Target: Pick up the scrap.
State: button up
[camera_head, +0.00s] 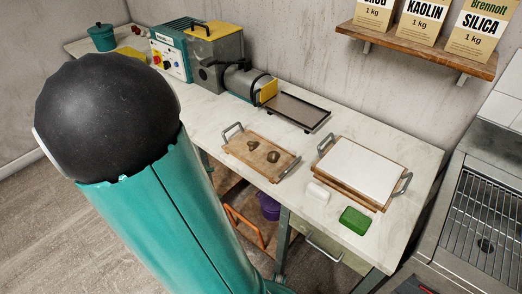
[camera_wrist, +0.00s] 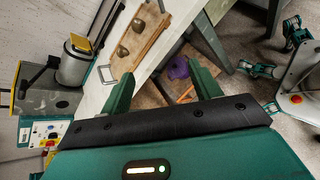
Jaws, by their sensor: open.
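Two small grey-brown clay lumps, a left one (camera_head: 252,145) and a right one (camera_head: 273,156), lie apart on a wooden board (camera_head: 262,170) with metal handles on the bench. I cannot tell which of them is the scrap. The lumps also show in the wrist view, one nearer (camera_wrist: 122,51) and one farther (camera_wrist: 138,25), on the board's edge of view beyond my fingers. My gripper (camera_wrist: 160,80) is open and empty, its two green fingers spread. It is apart from the lumps. My gripper does not show in the head view.
A second board (camera_head: 358,169) with a white slab stands to the right. A white block (camera_head: 317,193) and a green block (camera_head: 355,220) sit near the front edge. A machine with a tray (camera_head: 293,110) stands behind. A purple pot (camera_head: 269,205) is below the bench.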

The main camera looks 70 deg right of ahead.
jog(key=s+d+f+n+h, duration=0.5)
jog(key=d+f+n, duration=0.3)
jog(key=d, duration=0.2)
send_near(270, 158)
jog(key=shift+n, duration=0.4)
jog(key=x, duration=0.4)
jog(key=shift+w+d+f, duration=0.1)
jog(key=shift+d+f, duration=0.1)
jog(key=shift+f, duration=0.1)
jog(key=x, duration=0.5)
jog(key=shift+d+r, duration=0.1)
jog(key=shift+r, duration=0.15)
jog(key=shift+c, duration=0.2)
jog(key=c, duration=1.1)
